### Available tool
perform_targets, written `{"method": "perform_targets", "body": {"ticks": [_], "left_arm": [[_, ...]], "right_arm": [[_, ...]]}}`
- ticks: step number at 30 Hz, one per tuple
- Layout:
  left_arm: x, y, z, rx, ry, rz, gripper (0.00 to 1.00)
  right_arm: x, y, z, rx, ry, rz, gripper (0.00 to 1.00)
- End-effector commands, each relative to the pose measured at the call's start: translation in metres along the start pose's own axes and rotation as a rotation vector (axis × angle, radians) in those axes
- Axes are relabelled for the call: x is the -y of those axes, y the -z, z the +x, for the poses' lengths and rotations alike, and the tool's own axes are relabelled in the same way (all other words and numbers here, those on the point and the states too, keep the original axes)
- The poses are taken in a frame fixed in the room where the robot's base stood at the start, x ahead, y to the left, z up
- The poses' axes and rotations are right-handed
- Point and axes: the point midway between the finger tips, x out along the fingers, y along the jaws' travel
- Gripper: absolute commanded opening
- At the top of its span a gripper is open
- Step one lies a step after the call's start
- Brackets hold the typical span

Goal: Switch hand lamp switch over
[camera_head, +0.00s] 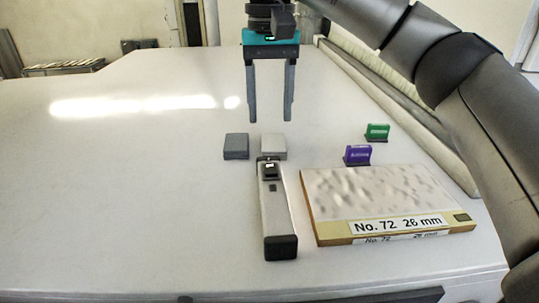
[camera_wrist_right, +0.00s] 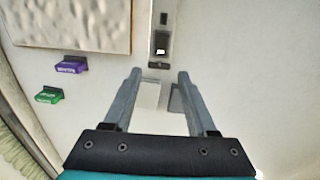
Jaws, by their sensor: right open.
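The hand lamp (camera_head: 274,214) is a long grey bar with a black end, lying on the white table with its far end toward my right gripper. Its switch (camera_head: 270,172) is a small black rocker with a light mark near the far end. In the right wrist view the switch (camera_wrist_right: 160,46) shows beyond the fingertips, roughly centred between them. My right gripper (camera_head: 269,120) points down, open and empty, above and behind the lamp's far end, apart from it. My left gripper is in neither view.
A dark grey block (camera_head: 236,146) and a light grey block (camera_head: 273,146) sit at the lamp's far end. A textured sample board (camera_head: 385,190) labelled No. 72 26 mm lies to the right. Purple (camera_head: 358,154) and green (camera_head: 377,131) tags stand behind it. The table's left side is clear.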

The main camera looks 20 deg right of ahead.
Motion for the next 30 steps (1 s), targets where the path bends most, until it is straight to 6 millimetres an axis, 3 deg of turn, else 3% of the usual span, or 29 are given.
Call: {"method": "perform_targets", "body": {"ticks": [15, 28, 30], "left_arm": [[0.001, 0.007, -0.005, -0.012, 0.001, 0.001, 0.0], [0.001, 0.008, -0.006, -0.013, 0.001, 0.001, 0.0], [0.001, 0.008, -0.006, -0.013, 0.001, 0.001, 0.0]], "right_arm": [[0.0, -0.001, 0.083, 0.002, 0.001, 0.0, 0.57], [0.0, 0.0, 0.095, 0.0, 0.001, 0.001, 0.57], [0.0, 0.0, 0.095, 0.0, 0.001, 0.0, 0.52]]}}
